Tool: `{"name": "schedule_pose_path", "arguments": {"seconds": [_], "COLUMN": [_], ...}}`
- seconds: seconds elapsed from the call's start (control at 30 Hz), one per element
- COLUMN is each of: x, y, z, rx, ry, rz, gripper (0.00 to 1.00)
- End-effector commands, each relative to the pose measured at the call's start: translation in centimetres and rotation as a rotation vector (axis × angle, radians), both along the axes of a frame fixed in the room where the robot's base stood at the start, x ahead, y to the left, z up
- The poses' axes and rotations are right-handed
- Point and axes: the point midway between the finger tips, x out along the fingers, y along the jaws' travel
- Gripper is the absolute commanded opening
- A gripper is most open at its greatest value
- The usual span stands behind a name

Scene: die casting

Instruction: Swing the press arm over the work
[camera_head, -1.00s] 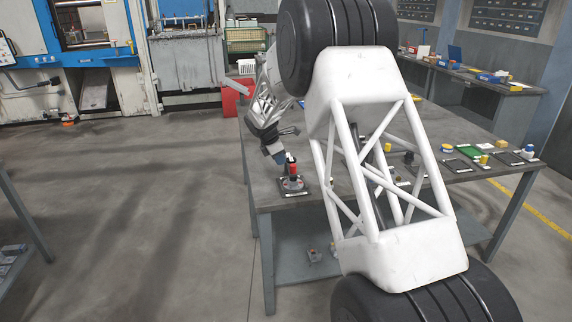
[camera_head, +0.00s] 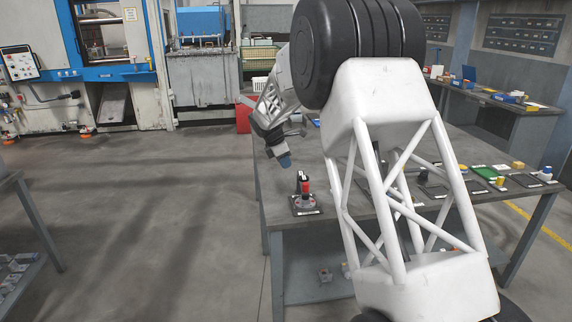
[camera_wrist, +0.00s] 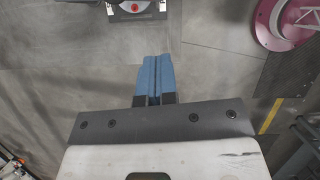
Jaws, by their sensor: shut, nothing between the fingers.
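The small press (camera_head: 304,200) stands on a dark plate with a white label at the near left corner of the grey workbench in the head view. It has an upright black part and a red part above a round base. Which piece is its swing arm, and how that arm is turned, is too small to tell. My gripper (camera_head: 285,161) hangs above and left of the press, apart from it. In the wrist view its blue fingers (camera_wrist: 153,78) are together with nothing between them. A dark-edged object with a red spot (camera_wrist: 135,7) is cut off at that view's top; I cannot tell whether it is the press.
The workbench (camera_head: 355,214) extends right and back, with a green tray (camera_head: 487,172) and several small items along its right side. A red bin (camera_head: 243,118) stands behind it. A blue and white machine (camera_head: 75,75) is at the back left.

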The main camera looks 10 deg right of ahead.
Motion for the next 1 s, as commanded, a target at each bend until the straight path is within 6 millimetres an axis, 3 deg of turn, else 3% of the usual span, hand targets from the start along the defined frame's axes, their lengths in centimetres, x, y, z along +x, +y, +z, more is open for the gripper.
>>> {"name": "schedule_pose_path", "arguments": {"seconds": [0.27,0.67,1.0], "x": [0.7,0.7,0.8], "y": [2.6,2.5,1.5], "z": [-0.2,-0.4,-3.0], "rx": [0.001,0.000,-0.001], "ry": [0.003,0.002,0.005], "rz": [-0.015,-0.016,-0.017], "gripper": [0.00,0.00,0.00]}}
